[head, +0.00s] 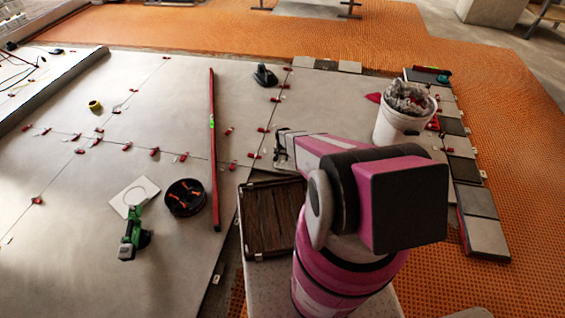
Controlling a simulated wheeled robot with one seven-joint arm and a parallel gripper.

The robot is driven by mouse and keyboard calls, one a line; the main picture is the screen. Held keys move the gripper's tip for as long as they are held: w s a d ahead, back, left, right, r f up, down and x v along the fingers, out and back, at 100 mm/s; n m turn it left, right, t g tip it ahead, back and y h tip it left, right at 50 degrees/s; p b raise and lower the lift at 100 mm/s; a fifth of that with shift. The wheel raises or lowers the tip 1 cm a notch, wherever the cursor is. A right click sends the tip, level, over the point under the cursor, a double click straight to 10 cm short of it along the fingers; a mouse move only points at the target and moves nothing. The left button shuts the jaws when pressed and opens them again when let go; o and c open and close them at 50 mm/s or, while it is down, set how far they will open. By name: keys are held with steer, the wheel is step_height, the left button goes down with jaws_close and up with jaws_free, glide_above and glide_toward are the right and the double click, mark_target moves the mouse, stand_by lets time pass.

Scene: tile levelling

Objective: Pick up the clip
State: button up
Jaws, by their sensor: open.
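Several small red and white levelling clips stand along the tile seams. The ones nearest my gripper are a red clip (253,155) just left of it and another red clip (262,130) a little farther back. I cannot tell which one the task means. My gripper (279,149) is open, low over the tiles just behind the brown tray. Its fingers are small in this view, and my arm hides part of the floor to its right. I see nothing held between the fingers, but cannot make out the gap clearly.
A brown wooden tray (243,222) lies in front of my gripper. A long red level (213,150) lies to its left. A white bucket (391,128) stands at right. A black round container (185,198) and a green tool (131,232) are at front left. A dark tool (265,75) lies behind.

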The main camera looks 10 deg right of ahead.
steer(key=shift+f, duration=0.6)
steer(key=c, duration=0.4)
steer(key=shift+r, duration=0.15)
